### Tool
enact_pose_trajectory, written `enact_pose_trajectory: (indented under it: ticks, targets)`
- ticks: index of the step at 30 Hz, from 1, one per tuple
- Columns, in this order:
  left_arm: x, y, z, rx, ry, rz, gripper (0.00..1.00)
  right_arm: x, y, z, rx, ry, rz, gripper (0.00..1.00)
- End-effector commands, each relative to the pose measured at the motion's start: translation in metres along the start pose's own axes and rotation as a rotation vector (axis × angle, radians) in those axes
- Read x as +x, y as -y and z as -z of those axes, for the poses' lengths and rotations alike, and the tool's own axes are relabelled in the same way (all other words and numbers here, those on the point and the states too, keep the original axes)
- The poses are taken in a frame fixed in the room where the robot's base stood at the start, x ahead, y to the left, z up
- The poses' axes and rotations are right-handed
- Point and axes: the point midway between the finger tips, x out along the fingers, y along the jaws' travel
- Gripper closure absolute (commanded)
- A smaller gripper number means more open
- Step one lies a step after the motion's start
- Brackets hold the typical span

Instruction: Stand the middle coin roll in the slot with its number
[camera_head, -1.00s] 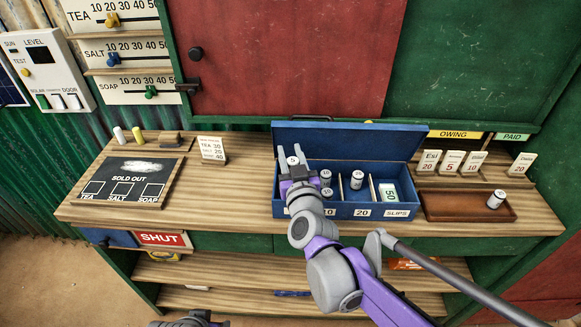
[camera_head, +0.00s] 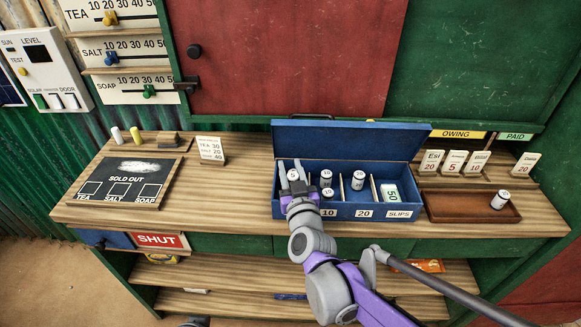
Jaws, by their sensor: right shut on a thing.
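My right gripper (camera_head: 293,174) is shut on a white coin roll (camera_head: 293,175), upright between the fingers, inside the left end of the open blue cash box (camera_head: 405,208). The roll's lower part is hidden by my gripper, and its number is too small to read for sure. Two rolls stand beside it, a rear one (camera_head: 326,176) and a front one (camera_head: 327,192), behind the front label 10. Another roll (camera_head: 358,180) stands in the compartment labelled 20. The leftmost front label is hidden by my arm. My left gripper is not clearly in view.
A brown tray (camera_head: 450,209) to the right holds one roll (camera_head: 500,200). A green 50 slip (camera_head: 390,193) lies in the box's SLIPS compartment.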

Motion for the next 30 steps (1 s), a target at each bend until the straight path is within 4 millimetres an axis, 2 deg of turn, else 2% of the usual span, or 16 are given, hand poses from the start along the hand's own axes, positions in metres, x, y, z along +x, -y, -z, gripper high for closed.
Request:
enact_pose_trajectory:
  ticks: [4, 5, 9, 18, 23, 30]
  targets:
    - [0.001, 0.000, 0.000, 0.000, 0.000, 0.000, 0.50, 0.000, 0.000, -0.001, 0.000, -0.001, 0.000, 1.00]
    - [0.001, 0.000, 0.000, 0.000, 0.000, 0.000, 0.50, 0.000, 0.000, -0.002, 0.000, 0.000, 0.000, 0.59]
    - [0.001, 0.000, 0.000, 0.000, 0.000, 0.000, 0.50, 0.000, 0.000, -0.001, 0.000, 0.000, 0.000, 0.34]
    - [0.000, 0.000, 0.000, 0.000, 0.000, 0.000, 0.50, 0.000, 0.000, 0.000, 0.000, 0.000, 0.000, 0.34]
    - [-0.009, 0.000, 0.004, 0.000, -0.003, 0.000, 0.50, -0.002, 0.000, 0.015, 0.000, -0.001, 0.000, 0.34]
    - [-0.011, 0.000, 0.005, 0.000, -0.004, 0.000, 0.50, -0.057, 0.000, 0.012, 0.001, -0.001, 0.001, 0.34]
